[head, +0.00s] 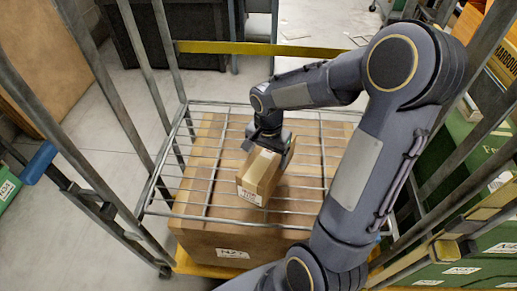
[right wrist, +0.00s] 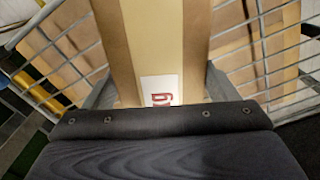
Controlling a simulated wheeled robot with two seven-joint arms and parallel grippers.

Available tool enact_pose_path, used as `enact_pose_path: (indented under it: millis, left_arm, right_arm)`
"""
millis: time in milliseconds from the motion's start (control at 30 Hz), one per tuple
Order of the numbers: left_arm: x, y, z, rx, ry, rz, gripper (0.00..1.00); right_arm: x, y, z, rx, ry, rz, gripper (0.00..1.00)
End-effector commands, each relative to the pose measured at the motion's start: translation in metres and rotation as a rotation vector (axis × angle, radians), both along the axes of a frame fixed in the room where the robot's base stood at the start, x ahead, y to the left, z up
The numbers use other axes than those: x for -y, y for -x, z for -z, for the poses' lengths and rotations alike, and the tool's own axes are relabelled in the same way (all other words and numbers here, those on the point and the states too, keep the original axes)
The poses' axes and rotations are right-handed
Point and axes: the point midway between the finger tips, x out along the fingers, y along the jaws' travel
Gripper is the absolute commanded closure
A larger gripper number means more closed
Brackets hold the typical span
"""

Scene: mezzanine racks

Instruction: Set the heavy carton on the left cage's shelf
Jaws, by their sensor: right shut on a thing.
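A small brown carton (head: 258,178) with pale tape and a white label is in my right gripper (head: 269,146), which comes down on it from above. The carton is over the middle of the wire shelf (head: 205,205) of the cage. I cannot tell whether its underside touches the wires. In the right wrist view the carton (right wrist: 195,40) fills the space between the grey fingers, and its label (right wrist: 160,90) carries red marks. My left gripper does not show.
A large brown carton (head: 200,238) stands under the wire shelf. Grey cage posts (head: 142,55) rise at the left and right. A yellow strap (head: 255,48) crosses the far side. Green crates (head: 475,255) stand at the right. The shelf around the held carton is bare.

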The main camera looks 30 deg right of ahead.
Motion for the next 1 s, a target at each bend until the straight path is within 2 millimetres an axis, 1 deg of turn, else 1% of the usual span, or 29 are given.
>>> enact_pose_path:
  millis: [67, 167, 200, 300, 367, 667, 800, 833, 967, 1000]
  left_arm:
    - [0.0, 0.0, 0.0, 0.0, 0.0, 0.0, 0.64]
    - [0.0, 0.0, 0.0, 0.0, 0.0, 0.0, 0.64]
    - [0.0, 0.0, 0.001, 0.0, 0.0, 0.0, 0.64]
    - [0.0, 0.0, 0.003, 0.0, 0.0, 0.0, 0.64]
    - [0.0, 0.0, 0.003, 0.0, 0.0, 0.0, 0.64]
    - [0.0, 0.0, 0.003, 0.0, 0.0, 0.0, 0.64]
    - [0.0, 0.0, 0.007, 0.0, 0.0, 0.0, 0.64]
    - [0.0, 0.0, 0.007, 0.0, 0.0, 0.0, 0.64]
    - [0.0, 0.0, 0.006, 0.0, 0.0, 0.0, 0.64]
    - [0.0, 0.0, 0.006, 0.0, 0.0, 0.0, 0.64]
  right_arm:
    - [0.003, 0.0, 0.003, 0.004, 0.0, 0.001, 0.82]
    - [0.009, 0.004, 0.014, 0.001, 0.0, 0.001, 0.82]
    - [0.008, 0.004, 0.021, -0.001, 0.0, -0.001, 0.82]
    - [0.008, 0.003, 0.033, 0.0, 0.0, -0.001, 0.82]
    - [0.008, 0.003, 0.037, 0.002, 0.0, -0.001, 0.82]
    - [0.008, 0.003, 0.039, 0.005, 0.001, 0.0, 0.82]
    - [0.008, 0.003, 0.043, 0.004, 0.001, 0.0, 0.82]
    - [0.008, 0.004, 0.044, 0.001, 0.0, 0.0, 0.19]
    - [0.008, 0.004, 0.043, 0.001, 0.0, 0.0, 0.02]
    - [0.008, 0.004, 0.043, 0.001, 0.0, 0.0, 0.0]
